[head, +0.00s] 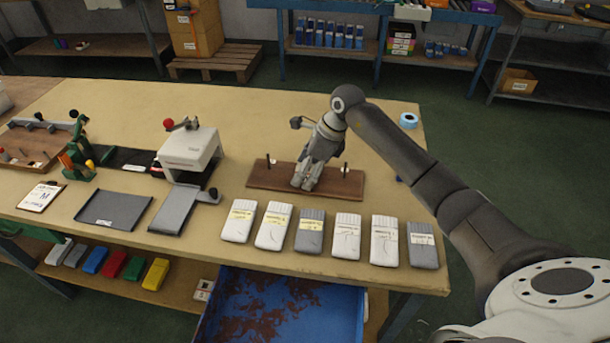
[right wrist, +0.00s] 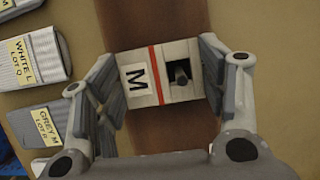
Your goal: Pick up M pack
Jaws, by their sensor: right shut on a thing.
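In the right wrist view a white block with a black M label and a red stripe (right wrist: 155,72) lies between my fingers. A dark peg shows in its square opening. My right gripper (right wrist: 165,82) is shut on this M block, with a finger on each side. In the head view my right gripper (head: 304,184) points down at the middle of the brown board (head: 262,179), which has upright pegs left and right of it. The block itself is hidden there behind the fingers. My left gripper is not in view.
A row of white and grey sock packs (head: 346,236) lies along the front edge. A grey M pack (right wrist: 35,125) and a white L pack (right wrist: 33,60) show beside the board. A clipboard marked M (head: 42,196) and dark trays (head: 114,211) lie left. The table behind the board is clear.

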